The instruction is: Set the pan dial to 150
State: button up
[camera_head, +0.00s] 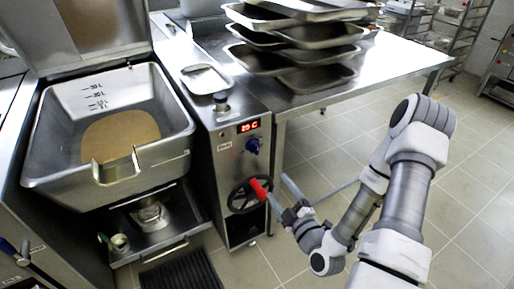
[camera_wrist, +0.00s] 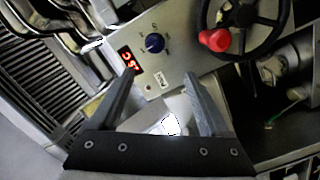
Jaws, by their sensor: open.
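The pan dial is a small blue knob (camera_head: 253,146) on the front of the steel control column. In the wrist view the dial (camera_wrist: 155,43) lies ahead of my fingertips, between their lines, with a gap. Above it in the head view is a lit red display (camera_head: 248,126); the display also shows in the wrist view (camera_wrist: 129,61), but its digits are too small to read surely. My gripper (camera_head: 278,191) is open and empty, below and right of the dial in the head view. Its two dark fingers (camera_wrist: 160,76) are spread apart. The dial's pointer is not clear.
A black handwheel (camera_head: 240,197) with a red handle (camera_head: 260,189) sits below the dial, close to my fingers. The tilting pan (camera_head: 165,150) stands left with its lid up. A steel table (camera_head: 388,62) with stacked trays is behind. The tiled floor at right is free.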

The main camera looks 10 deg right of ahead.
jog(key=b, duration=0.4)
send_near(257, 151)
jog(key=x, duration=1)
jog(key=shift+s, duration=0.1)
jog(key=shift+c, duration=0.3)
jog(key=shift+f, duration=0.1)
grip_shut()
